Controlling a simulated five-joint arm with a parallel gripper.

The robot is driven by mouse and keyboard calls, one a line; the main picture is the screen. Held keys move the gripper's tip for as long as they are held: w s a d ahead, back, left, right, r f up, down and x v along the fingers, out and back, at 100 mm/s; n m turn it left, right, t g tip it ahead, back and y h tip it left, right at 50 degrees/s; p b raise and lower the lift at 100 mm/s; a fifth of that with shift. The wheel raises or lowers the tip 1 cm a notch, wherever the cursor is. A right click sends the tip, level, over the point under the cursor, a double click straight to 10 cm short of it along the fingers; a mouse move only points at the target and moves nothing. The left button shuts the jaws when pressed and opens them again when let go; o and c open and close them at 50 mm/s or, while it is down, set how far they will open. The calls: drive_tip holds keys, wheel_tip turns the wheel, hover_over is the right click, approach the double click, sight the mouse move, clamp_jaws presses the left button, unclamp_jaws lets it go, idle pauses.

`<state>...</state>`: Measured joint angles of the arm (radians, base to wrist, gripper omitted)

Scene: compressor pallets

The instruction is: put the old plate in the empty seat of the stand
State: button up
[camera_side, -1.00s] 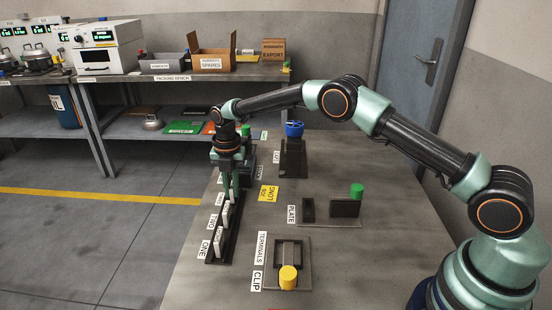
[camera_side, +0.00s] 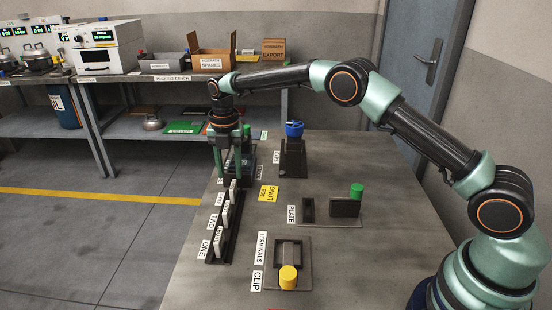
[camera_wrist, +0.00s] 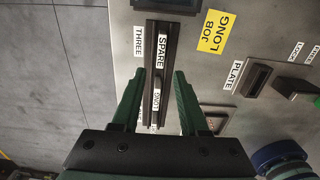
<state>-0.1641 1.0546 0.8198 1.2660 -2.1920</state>
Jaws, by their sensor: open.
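The stand (camera_side: 221,248) is a long dark rack with several pale upright plates in a row. The plate (camera_side: 232,190) at its far end stands upright under my gripper (camera_side: 227,178); I cannot be sure it is the old plate. In the wrist view my gripper (camera_wrist: 159,72) is open, a finger on each side of the rack, apart from it. The seat (camera_side: 308,208) on the PLATE pallet (camera_side: 335,224) looks empty and dark.
The PLATE pallet also carries a dark block and a green cylinder (camera_side: 357,190). The terminals pallet (camera_side: 300,284) with a yellow cylinder (camera_side: 288,278) is nearer. A pedestal with a blue knob (camera_side: 294,130) stands behind. A yellow JOB LONG card (camera_side: 268,193) lies flat on the table.

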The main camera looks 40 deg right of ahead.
wheel_tip(320, 180, up, 6)
wheel_tip(320, 180, up, 7)
drive_tip(key=m+t, duration=0.1)
drive_tip(key=m, duration=0.4)
hover_over(232, 189)
drive_tip(key=s+d, duration=0.2)
drive_tip(key=s, duration=0.1)
drive_tip(key=s+d+r+m+t, duration=0.2)
drive_tip(key=s+d+r+m, duration=0.1)
drive_tip(key=s+r+m, duration=0.35)
drive_tip(key=s+d+f+m+t, duration=0.1)
drive_tip(key=s+d+m, duration=0.1)
drive_tip(key=s+m, duration=0.5)
drive_tip(key=s+d+f+m+t, duration=0.1)
drive_tip(key=s+d+f+m, duration=0.1)
drive_tip(key=s+m, duration=0.6)
drive_tip(key=s, duration=0.3)
drive_tip(key=shift+d+f+t, duration=0.15)
drive_tip(key=shift+f+t, duration=0.1)
drive_tip(key=shift+t, duration=0.05)
